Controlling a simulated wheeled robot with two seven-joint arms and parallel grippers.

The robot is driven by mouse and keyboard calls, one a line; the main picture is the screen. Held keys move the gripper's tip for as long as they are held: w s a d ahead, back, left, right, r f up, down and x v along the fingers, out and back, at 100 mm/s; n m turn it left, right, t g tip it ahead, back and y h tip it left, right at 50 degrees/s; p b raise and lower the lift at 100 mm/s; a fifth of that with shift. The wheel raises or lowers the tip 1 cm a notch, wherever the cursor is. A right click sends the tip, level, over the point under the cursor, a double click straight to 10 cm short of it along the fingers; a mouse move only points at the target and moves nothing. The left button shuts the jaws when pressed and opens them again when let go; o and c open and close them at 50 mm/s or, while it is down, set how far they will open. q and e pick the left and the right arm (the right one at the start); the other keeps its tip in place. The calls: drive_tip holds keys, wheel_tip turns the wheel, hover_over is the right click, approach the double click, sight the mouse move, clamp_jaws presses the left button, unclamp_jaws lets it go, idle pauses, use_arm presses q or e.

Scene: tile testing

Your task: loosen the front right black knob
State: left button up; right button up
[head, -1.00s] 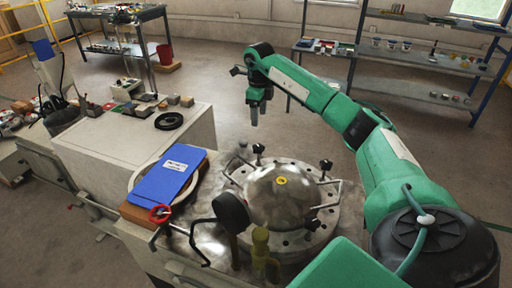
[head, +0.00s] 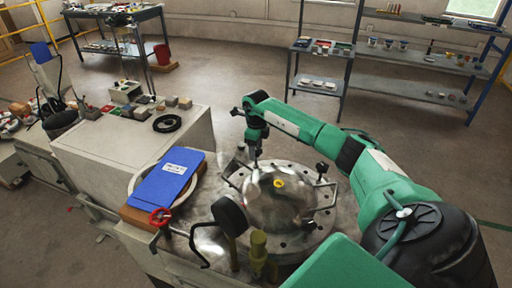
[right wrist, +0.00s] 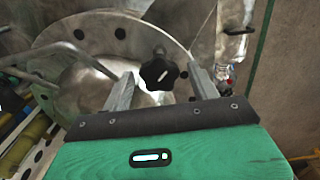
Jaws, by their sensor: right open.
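A round metal vessel with a domed lid (head: 262,208) and a flange with holes stands on the bench. In the right wrist view that black star-shaped knob (right wrist: 159,70) shows between the two fingertips of my open right gripper (right wrist: 162,84), with a gap on each side. My left gripper is not in view.
A blue binder (head: 167,178) and a red valve wheel (head: 160,217) are left of the vessel. Bent metal handles stick up around the lid. A black ring (head: 167,122) and small blocks lie on the cabinet behind. Shelves (head: 415,60) stand at the back, with open floor between.

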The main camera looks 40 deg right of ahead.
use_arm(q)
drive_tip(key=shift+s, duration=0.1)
use_arm(e)
drive_tip(key=shift+c, duration=0.2)
drive_tip(key=c, duration=0.9)
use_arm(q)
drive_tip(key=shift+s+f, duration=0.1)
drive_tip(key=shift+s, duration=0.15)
use_arm(e)
drive_tip(key=shift+c, duration=0.2)
